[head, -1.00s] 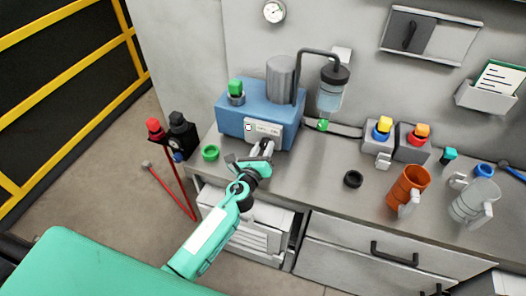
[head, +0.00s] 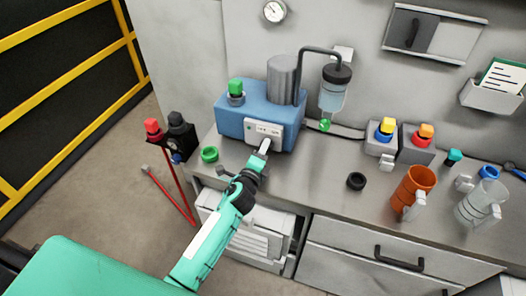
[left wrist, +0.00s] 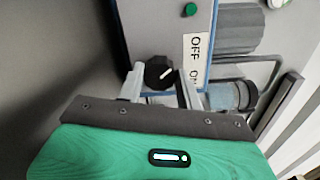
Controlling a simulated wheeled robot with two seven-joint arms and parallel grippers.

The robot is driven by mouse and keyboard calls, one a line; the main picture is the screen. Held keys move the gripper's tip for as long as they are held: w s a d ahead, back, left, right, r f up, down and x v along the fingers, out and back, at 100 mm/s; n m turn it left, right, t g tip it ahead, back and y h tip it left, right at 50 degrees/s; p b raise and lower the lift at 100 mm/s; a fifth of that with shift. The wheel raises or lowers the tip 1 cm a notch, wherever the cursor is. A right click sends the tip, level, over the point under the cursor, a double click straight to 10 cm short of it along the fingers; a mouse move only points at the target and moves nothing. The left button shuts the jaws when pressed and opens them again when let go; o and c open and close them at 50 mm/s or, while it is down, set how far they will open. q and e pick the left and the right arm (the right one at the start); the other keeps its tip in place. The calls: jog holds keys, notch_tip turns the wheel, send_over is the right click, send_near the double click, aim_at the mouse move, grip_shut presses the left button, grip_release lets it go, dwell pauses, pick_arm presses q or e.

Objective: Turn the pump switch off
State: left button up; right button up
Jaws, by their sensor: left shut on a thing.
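The pump is a blue box (head: 232,122) with a grey cylinder on top and a white front panel (head: 256,130). Its switch is a black round knob (left wrist: 159,70) with a white pointer line, seen in the left wrist view. The line points up and right, towards the label (left wrist: 196,58) reading OFF and ON; I cannot tell exactly which word it marks. My left gripper (left wrist: 160,82) is shut on the knob, one finger on each side. In the head view my left gripper (head: 265,146) is at the panel's lower edge and hides the knob. My right gripper is not in view.
An orange mug (head: 412,190) and a clear jug (head: 482,203) stand farther right. A green light (left wrist: 190,9) shows on the panel. The bench between is clear.

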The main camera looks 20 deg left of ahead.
pick_arm(q)
jog(key=shift+f+n, duration=0.1)
jog(key=shift+n, duration=0.5)
jog(key=o, duration=1)
jog(key=s+b, duration=0.1)
jog(key=s, duration=0.3)
jog(key=s+b, duration=0.1)
jog(key=s, duration=0.4)
jog(key=s+b, duration=0.1)
jog(key=s, duration=0.3)
jog(key=shift+s+a, duration=0.25)
jog(key=shift+s, duration=0.15)
